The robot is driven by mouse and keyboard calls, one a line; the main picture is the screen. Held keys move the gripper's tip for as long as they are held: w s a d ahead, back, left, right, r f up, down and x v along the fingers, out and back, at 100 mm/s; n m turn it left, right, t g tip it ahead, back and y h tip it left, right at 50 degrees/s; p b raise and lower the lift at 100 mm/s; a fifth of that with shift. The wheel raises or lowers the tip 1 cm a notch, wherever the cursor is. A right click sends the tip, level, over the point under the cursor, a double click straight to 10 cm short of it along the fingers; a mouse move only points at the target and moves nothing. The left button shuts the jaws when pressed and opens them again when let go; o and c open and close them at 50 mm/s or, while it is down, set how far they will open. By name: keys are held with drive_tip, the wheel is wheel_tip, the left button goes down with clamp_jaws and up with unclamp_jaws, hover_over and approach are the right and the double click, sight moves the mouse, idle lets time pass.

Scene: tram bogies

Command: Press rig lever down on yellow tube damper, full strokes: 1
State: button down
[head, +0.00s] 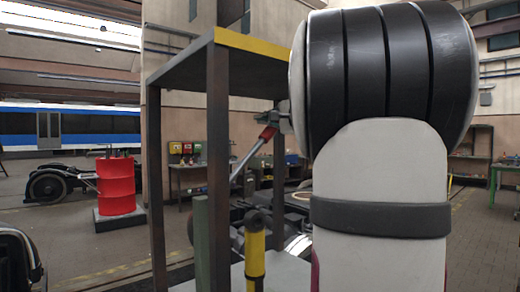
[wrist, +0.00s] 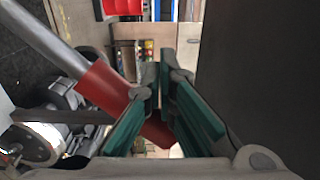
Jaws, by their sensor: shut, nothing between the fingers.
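The rig lever is a grey rod (head: 247,158) with a red grip (head: 267,132), tilted with its red end up. The yellow tube damper (head: 255,255) stands upright below, beside a green post (head: 201,240). My gripper (head: 284,116) is at the red end of the lever, largely hidden behind my arm in the head view. In the wrist view, my gripper (wrist: 165,72) is shut with nothing between its teal-padded fingers. The red grip (wrist: 103,88) passes behind the left finger; whether they touch I cannot tell.
A dark rig frame (head: 218,160) with a yellow top edge (head: 254,44) stands around the lever, close to my arm. A red drum (head: 115,186) stands at the left. A workbench (head: 188,170) is behind. Floor at the left is partly free.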

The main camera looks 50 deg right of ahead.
sight(277, 130)
drive_tip(key=shift+s+d+f+b, duration=0.15)
drive_tip(key=shift+d+f+b, duration=0.35)
drive_tip(key=shift+d+f, duration=0.2)
drive_tip(key=shift+s+d+f+b, duration=0.15)
drive_tip(key=shift+d+f+b, duration=0.3)
drive_tip(key=shift+d+f, duration=0.2)
drive_tip(key=shift+s+d+f+b, duration=0.15)
drive_tip(key=shift+d+f+b, duration=0.4)
drive_tip(key=shift+f, duration=0.2)
drive_tip(key=shift+s+d+f+b, duration=0.1)
drive_tip(key=shift+d+f+b, duration=0.45)
drive_tip(key=shift+f, duration=0.2)
drive_tip(key=shift+s+d+f+b, duration=0.1)
drive_tip(key=shift+d+f+b, duration=0.25)
drive_tip(key=shift+f, duration=0.2)
drive_tip(key=shift+s+d+f+b, duration=0.1)
drive_tip(key=shift+d+f+b, duration=0.2)
drive_tip(key=shift+f+b, duration=0.2)
drive_tip(key=shift+s+d+f+b, duration=0.1)
drive_tip(key=shift+d+f+b, duration=0.25)
drive_tip(key=shift+f, duration=0.25)
drive_tip(key=shift+f, duration=0.1)
